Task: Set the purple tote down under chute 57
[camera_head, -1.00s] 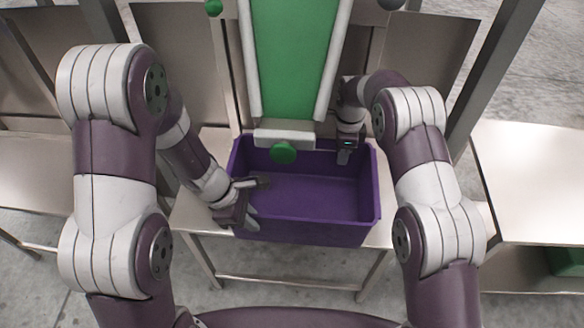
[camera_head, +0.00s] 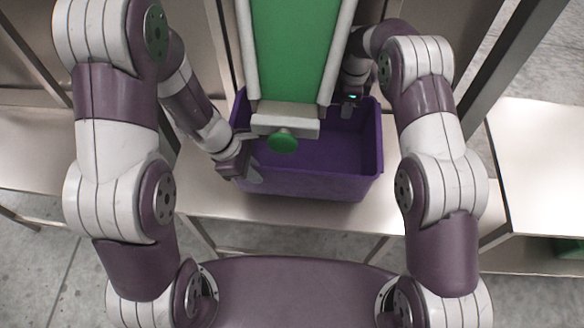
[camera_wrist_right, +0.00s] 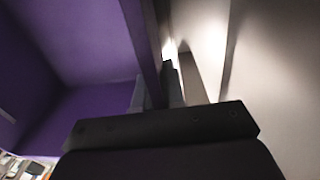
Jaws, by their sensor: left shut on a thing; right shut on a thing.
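No number shows on the chute. My left gripper (camera_head: 246,172) is shut on the tote's left wall near the front corner. My right gripper (camera_head: 349,106) is shut on its back wall at the right. In the right wrist view the tote's wall (camera_wrist_right: 140,40) runs between the fingers of the right gripper (camera_wrist_right: 158,92).
The pale table (camera_head: 215,200) shows bare in front and left of the tote.

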